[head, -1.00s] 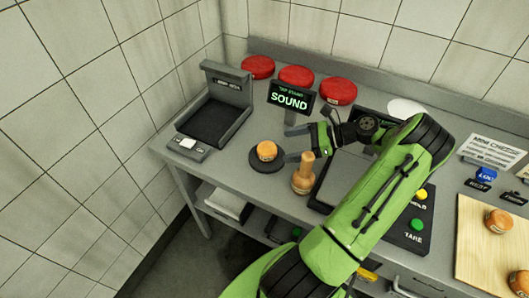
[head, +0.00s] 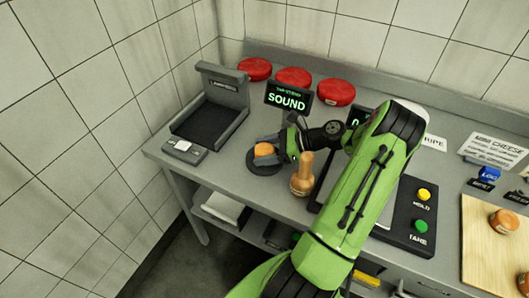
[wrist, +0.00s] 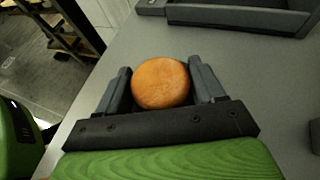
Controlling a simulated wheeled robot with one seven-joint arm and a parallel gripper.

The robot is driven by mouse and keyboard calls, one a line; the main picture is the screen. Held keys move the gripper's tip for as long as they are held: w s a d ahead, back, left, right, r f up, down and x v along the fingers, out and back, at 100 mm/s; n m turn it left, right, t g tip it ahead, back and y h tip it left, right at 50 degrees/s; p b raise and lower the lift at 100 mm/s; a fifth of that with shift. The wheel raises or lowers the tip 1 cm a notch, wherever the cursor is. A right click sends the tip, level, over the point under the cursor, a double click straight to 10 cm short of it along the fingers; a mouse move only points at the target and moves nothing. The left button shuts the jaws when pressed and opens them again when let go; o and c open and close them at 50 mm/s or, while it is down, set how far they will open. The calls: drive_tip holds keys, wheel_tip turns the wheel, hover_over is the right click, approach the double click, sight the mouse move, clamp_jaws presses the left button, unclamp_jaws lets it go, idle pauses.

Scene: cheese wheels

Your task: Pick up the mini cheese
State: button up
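The mini cheese (head: 264,149) is a small round orange wheel on a round dark pad (head: 258,168) on the counter. In the wrist view, the cheese (wrist: 160,83) sits between the two grey fingers of my gripper (wrist: 160,78), close in front of the dark palm bar. In the head view, my gripper (head: 268,147) reaches in from the right and its fingers flank the cheese. The fingers look open around it, very near its sides; firm contact is not clear. The cheese still appears to rest on the pad.
A wooden stamp (head: 302,178) stands close beside my gripper. A dark-trayed scale (head: 208,125) is to the left, a SOUND sign (head: 288,99) behind. Red wheels (head: 293,77) line the back. A button panel (head: 407,220) and wooden board (head: 490,265) are at right.

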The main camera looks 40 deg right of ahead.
drive_tip(key=c, duration=0.3)
drive_tip(key=shift+r, duration=0.1)
